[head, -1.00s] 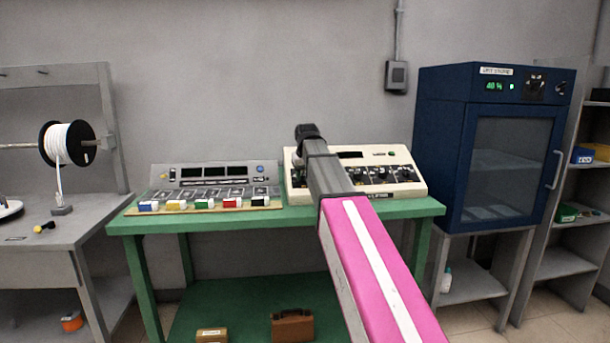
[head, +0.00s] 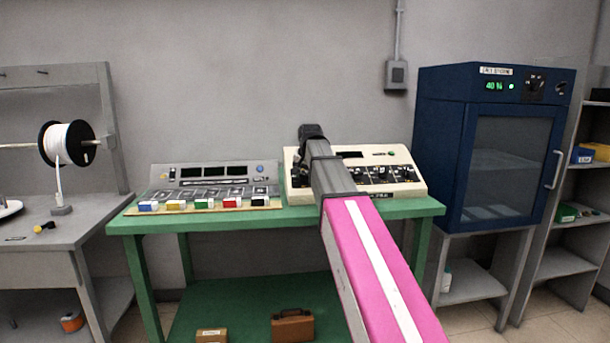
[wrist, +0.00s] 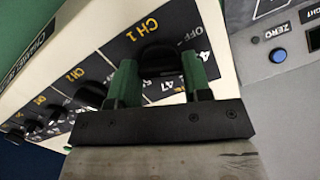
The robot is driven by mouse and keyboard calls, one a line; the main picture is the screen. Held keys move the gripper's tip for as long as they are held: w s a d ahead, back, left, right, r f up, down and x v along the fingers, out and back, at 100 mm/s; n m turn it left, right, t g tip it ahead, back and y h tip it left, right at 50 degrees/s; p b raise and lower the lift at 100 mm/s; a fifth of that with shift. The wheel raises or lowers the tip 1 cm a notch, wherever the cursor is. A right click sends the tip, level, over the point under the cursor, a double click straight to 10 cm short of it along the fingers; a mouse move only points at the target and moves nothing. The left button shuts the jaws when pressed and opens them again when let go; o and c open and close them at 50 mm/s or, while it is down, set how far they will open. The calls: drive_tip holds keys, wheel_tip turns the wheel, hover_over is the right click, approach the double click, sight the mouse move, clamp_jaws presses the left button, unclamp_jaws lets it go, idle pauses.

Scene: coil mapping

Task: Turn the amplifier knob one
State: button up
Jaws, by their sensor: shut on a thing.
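The amplifier (head: 400,170) is a cream box with a black front strip of knobs, standing on the right half of the green table. In the wrist view its panel shows the label CH 1 above a black knob (wrist: 160,58). My gripper (wrist: 160,80) has green fingers on either side of this knob and is shut on it. The scale around the knob shows OFF and several numbers, partly hidden by the fingers. The CH 2 knob (wrist: 90,95) and further knobs lie to the left. In the head view my arm hides the gripper and the knob it holds.
A grey console (head: 215,180) with colored blocks along its front stands left of the amplifier; its ZERO button (wrist: 278,55) shows in the wrist view. A blue cabinet (head: 440,140) stands to the right. A cable spool (head: 68,143) is at the far left.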

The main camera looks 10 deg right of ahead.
drive_tip(key=shift+m, duration=0.8)
drive_tip(key=o, duration=0.9)
drive_tip(key=v, duration=1)
drive_tip(key=shift+s+d+r, duration=0.2)
drive_tip(key=shift+s+r, duration=0.05)
drive_tip(key=shift+r, duration=0.05)
